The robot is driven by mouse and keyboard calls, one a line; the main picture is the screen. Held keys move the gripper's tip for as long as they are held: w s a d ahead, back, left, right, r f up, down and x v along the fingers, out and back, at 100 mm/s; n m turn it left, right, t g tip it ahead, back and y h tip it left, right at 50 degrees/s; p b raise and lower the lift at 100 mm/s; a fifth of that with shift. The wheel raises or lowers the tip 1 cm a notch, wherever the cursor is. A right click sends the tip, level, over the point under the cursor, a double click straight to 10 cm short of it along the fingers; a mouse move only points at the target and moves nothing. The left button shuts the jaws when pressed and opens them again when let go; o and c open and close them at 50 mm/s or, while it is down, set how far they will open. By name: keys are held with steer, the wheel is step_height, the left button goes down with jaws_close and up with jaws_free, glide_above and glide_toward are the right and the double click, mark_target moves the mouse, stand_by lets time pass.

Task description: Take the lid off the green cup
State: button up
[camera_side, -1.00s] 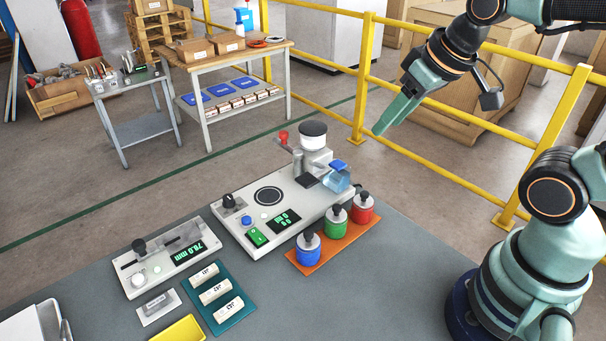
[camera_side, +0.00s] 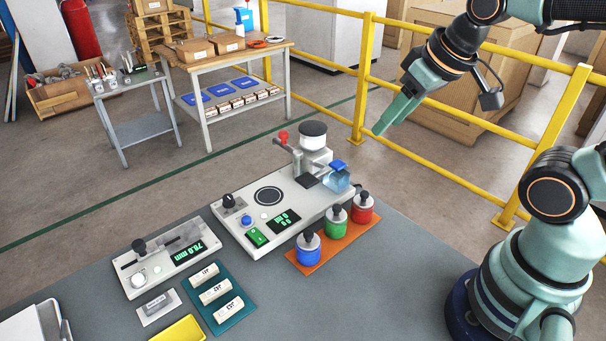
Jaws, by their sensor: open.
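The green cup (camera_side: 335,229) stands upright in the middle of an orange tray (camera_side: 312,265). Its grey lid (camera_side: 336,217) with a black knob is on top of it. A blue cup (camera_side: 308,253) stands to its left and a red cup (camera_side: 362,211) to its right, each with a similar knobbed lid. My gripper (camera_side: 378,131) is high above and behind the cups in the picture, pointing down and left. It is apart from everything and holds nothing visible.
A grey testing machine (camera_side: 236,214) with a display stands close behind the cups, with a blue-lidded clear container (camera_side: 337,180) on it. A measuring device (camera_side: 158,265), a teal mat (camera_side: 238,317) with white pieces and a yellow tray (camera_side: 182,331) are at left. The table right of the cups is clear.

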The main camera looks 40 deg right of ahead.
steer(key=shift+o, duration=0.3)
steer(key=o, duration=0.5)
steer(key=shift+c, duration=0.2)
steer(key=m+g, duration=0.6)
steer(key=m, duration=1.1)
glide_above(336, 205)
step_height(336, 205, down, 8)
step_height(336, 205, down, 12)
steer(key=shift+r, duration=0.15)
